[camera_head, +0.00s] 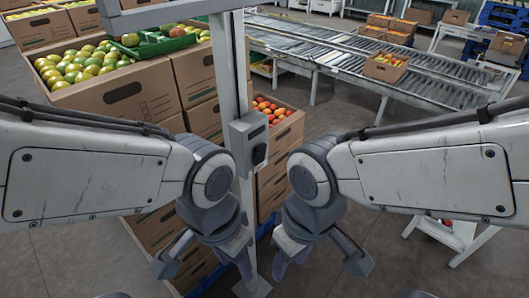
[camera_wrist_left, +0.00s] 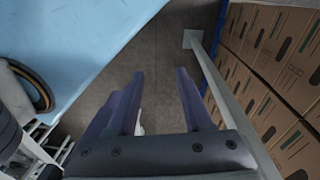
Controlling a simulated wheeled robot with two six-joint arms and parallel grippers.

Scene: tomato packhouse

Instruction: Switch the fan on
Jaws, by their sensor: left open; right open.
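A grey switch box (camera_head: 249,143) with a dark switch (camera_head: 259,154) on its front is fixed to an upright pale post (camera_head: 243,85). I cannot tell the switch's setting. No fan shows in either view. My left gripper (camera_head: 207,266) is open, pointing down, below and left of the box. In the left wrist view its two fingers (camera_wrist_left: 160,76) are apart with only floor between them, and the post (camera_wrist_left: 216,78) stands to their right. My right gripper (camera_head: 318,264) is open and empty, below and right of the box. Neither gripper touches the box.
Stacked cartons (camera_head: 128,95) with green and reddish tomatoes stand behind and left of the post. A carton of red tomatoes (camera_head: 276,112) stands just right of it. A roller conveyor (camera_head: 365,60) carrying a tomato box (camera_head: 385,67) runs behind. The floor between them is clear.

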